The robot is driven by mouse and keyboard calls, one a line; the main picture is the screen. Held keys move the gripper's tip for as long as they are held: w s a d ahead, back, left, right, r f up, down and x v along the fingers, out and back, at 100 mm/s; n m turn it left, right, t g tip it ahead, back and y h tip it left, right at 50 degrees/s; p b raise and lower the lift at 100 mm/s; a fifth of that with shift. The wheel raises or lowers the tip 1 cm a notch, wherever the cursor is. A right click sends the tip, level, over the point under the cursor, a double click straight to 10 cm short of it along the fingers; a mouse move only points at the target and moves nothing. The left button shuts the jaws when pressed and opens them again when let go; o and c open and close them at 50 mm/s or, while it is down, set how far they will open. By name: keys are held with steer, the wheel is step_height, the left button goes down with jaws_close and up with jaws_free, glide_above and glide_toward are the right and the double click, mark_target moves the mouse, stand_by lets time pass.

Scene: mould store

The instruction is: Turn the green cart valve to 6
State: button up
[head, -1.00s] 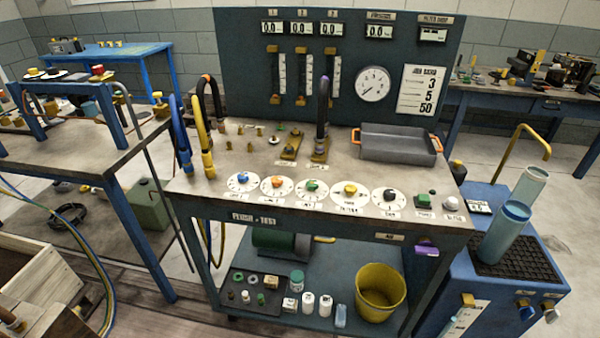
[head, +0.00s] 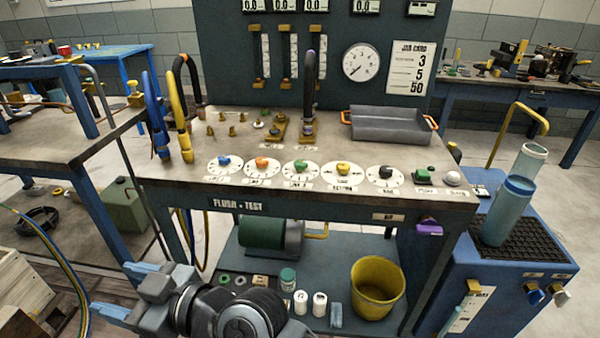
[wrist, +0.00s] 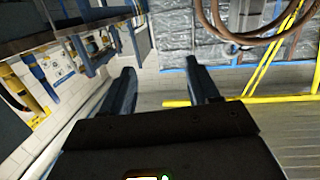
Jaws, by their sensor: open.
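The green cart valve (head: 300,165) is a small green knob on a white numbered dial, in the middle of a row on the front of the cart top (head: 230,185). Blue (head: 223,161), orange (head: 262,163), yellow (head: 343,168) and black (head: 386,172) knobs sit on dials beside it. The dial numbers are too small to read. My gripper (head: 118,290) is at the lower left of the head view, in front of and below the cart top, well apart from the green valve. The wrist view shows its two fingers (wrist: 163,88) spread with nothing between them.
Hoses (head: 180,115) stand at the cart's left, and a grey tray (head: 390,125) lies behind the dials. A yellow bucket (head: 377,287) is on the lower shelf. A blue cabinet (head: 500,285) adjoins on the right. Space above the dials' front edge is clear.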

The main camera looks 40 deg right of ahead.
steer(key=w+d+n+g+y+b, duration=0.1)
steer(key=w+d+n+g+b, duration=0.25)
steer(key=w+n, duration=0.25)
steer(key=w+d+n+g+b, duration=0.3)
steer(key=w+n+g+b, duration=0.1)
steer(key=w+n, duration=0.3)
steer(key=d+r+n+g+h+b, duration=0.1)
steer(key=d+h+b, duration=0.1)
steer(key=d, duration=0.7)
steer(key=s+d+r+n+g+h+b, duration=0.1)
steer(key=d+g+h+b, duration=0.1)
steer(key=d, duration=0.8)
steer(key=d+r+n+g+h+b, duration=0.1)
steer(key=d+n+g+h+b, duration=0.1)
steer(key=d, duration=0.7)
steer(key=shift+s+d+h, duration=0.2)
steer(key=shift+d+h, duration=0.1)
steer(key=shift+h, duration=0.6)
step_height(320, 180, up, 5)
steer(key=g+h+b, duration=0.2)
glide_above(301, 162)
steer(key=shift+w+a+f, duration=0.2)
steer(key=shift+s+d, duration=0.15)
steer(key=shift+d, duration=0.1)
steer(key=shift+f, duration=0.4)
step_height(301, 162, down, 7)
steer(key=shift+r+b, duration=0.2)
steer(key=shift+b, duration=0.6)
